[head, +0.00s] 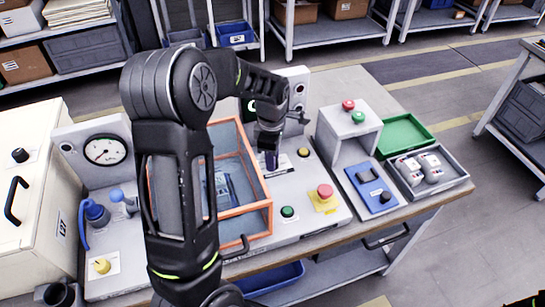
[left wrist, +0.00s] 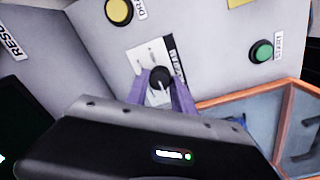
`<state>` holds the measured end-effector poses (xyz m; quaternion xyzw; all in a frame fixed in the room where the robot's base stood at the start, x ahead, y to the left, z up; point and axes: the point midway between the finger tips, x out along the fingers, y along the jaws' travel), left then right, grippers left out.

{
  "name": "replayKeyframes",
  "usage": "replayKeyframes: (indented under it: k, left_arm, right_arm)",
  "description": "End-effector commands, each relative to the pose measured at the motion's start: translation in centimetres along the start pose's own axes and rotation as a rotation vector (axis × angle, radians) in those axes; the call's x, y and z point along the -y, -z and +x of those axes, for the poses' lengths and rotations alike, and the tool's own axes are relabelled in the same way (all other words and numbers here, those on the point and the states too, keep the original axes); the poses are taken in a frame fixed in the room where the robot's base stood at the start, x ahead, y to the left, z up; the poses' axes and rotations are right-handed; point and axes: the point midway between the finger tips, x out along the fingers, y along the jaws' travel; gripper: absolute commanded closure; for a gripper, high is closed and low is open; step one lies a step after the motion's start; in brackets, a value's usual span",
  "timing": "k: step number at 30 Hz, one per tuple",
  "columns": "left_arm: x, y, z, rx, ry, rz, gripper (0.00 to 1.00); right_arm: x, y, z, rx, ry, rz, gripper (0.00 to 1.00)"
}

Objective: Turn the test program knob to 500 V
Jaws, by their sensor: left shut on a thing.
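The test program knob (left wrist: 159,78) is a small black dial with a white pointer line, on a pale plate of the grey panel in the left wrist view. My left gripper (left wrist: 162,92) has its two purple fingers around the knob, one on each side, and is shut on it. In the head view my left gripper (head: 271,160) points down at the panel right of the orange-framed box, and the knob is hidden behind it. The scale marks around the knob are too small to read. My right gripper is not in view.
The orange-framed clear box (head: 266,207) stands left of the knob. A yellow button (head: 303,152), a green button (head: 288,211) and a red emergency button (head: 325,190) are on the panel nearby. A grey stand (head: 349,125) and a green tray (head: 405,134) are to the right.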

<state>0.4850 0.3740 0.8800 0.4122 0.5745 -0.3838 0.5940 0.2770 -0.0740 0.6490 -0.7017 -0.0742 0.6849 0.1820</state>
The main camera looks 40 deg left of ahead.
Motion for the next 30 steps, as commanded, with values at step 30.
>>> replayKeyframes:
  k: [30]
  left_arm:
    - [-0.09,0.06,0.04,0.011,-0.002,0.234,1.0]
  right_arm:
    - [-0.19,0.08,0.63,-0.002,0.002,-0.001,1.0]
